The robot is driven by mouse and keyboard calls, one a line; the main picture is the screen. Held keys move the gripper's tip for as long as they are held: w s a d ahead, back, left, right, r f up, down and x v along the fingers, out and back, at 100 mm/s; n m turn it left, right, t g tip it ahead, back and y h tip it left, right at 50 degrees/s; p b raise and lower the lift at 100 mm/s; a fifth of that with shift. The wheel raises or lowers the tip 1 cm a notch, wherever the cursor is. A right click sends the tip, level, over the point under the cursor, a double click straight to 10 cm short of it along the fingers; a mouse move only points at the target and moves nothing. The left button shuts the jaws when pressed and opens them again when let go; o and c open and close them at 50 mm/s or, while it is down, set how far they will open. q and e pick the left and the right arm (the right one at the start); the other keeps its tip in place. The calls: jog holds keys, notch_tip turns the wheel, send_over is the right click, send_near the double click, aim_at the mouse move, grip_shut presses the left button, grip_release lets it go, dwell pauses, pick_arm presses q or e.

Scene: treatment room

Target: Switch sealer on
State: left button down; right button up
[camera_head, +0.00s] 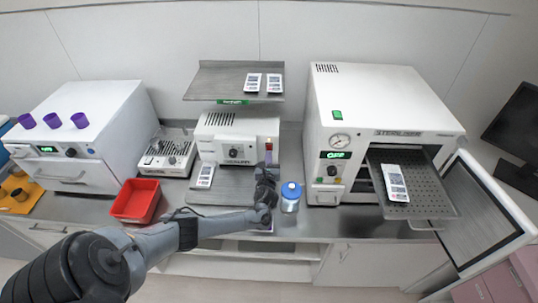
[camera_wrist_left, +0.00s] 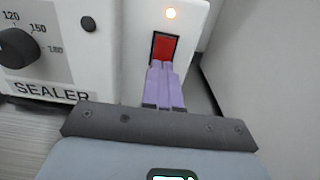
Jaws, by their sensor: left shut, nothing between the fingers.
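The sealer (camera_head: 236,140) is a white box with a dial, standing in the middle of the counter under a grey shelf. In the left wrist view its front shows the label SEALER, a black dial (camera_wrist_left: 17,47) and a red rocker switch (camera_wrist_left: 163,47) in a dark frame. My left gripper (camera_head: 268,160) is at the right end of the sealer's front. Its purple fingers (camera_wrist_left: 164,72) are shut and empty, with their tips at the lower part of the switch, covering it. My right gripper is not in view.
A blue-capped bottle (camera_head: 290,197) stands close to the right of my left arm. A red bin (camera_head: 136,201) is at the left. The steriliser (camera_head: 372,115) stands at the right with its door open and a perforated tray (camera_head: 424,200) pulled out.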

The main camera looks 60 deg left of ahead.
pick_arm(q)
jog(key=v, duration=0.2)
jog(key=f+p+v, duration=0.1)
jog(key=v, duration=0.3)
jog(key=shift+d+f, duration=0.2)
jog(key=shift+f, duration=0.05)
jog(key=v, duration=0.4)
jog(key=p+v, duration=0.1)
jog(key=v, duration=0.1)
jog(key=shift+s+d+f, duration=0.2)
jog(key=shift+f, duration=0.15)
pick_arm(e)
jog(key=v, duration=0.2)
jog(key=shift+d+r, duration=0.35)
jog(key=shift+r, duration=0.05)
